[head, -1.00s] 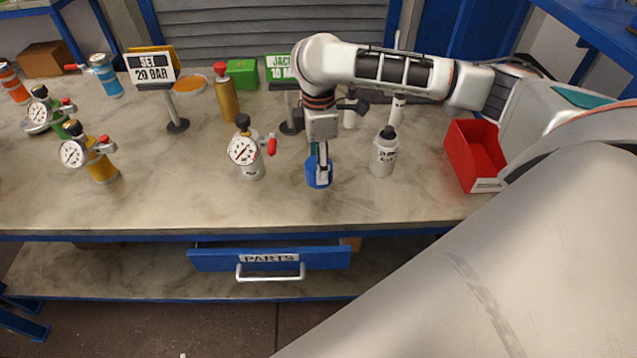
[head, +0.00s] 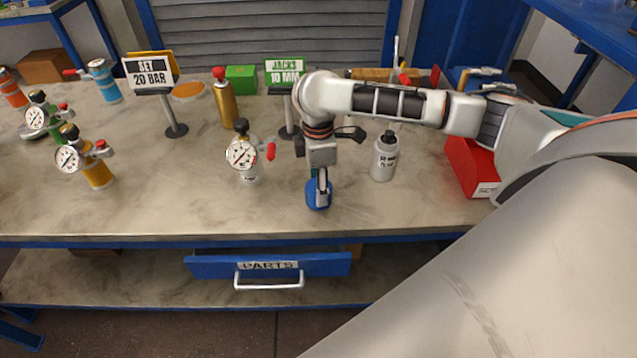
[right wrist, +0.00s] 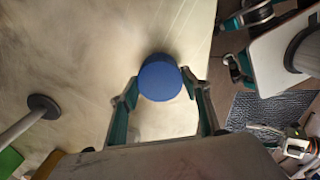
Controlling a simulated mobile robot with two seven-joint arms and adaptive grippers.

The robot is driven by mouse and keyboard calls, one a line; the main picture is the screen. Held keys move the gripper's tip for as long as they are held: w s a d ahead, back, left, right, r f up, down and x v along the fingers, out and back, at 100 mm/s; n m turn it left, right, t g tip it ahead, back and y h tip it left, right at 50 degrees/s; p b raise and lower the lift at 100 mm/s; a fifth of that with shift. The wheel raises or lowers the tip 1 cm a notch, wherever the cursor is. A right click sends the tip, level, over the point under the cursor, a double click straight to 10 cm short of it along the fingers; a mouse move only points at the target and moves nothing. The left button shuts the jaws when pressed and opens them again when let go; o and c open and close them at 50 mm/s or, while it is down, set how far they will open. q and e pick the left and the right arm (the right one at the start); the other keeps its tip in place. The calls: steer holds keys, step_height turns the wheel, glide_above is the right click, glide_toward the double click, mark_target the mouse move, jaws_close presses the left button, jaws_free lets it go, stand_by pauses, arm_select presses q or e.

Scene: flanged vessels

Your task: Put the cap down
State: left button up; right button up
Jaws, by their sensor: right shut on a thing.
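The blue cap (head: 317,195) is between the fingers of my right gripper (head: 322,186), at the front middle of the bench. In the right wrist view the cap (right wrist: 160,79) is a round blue disc, and my right gripper's fingers (right wrist: 160,95) touch it from both sides. The cap is at or just above the bench top (head: 270,215); I cannot tell whether it touches. My left gripper does not show in the views.
A white vessel with a gauge (head: 246,156) stands left of the cap. A white bottle (head: 384,158) stands close on the right, with a red bin (head: 468,168) beyond it. Sign stands (head: 175,130) are behind. The bench front around the cap is clear.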

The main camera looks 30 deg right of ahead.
steer(key=shift+f, duration=0.2)
steer(key=o, duration=1.3)
steer(key=shift+r+b, duration=0.25)
steer(key=shift+b, duration=0.05)
step_height(320, 180, up, 12)
steer(key=p, duration=0.4)
steer(key=shift+r, duration=0.15)
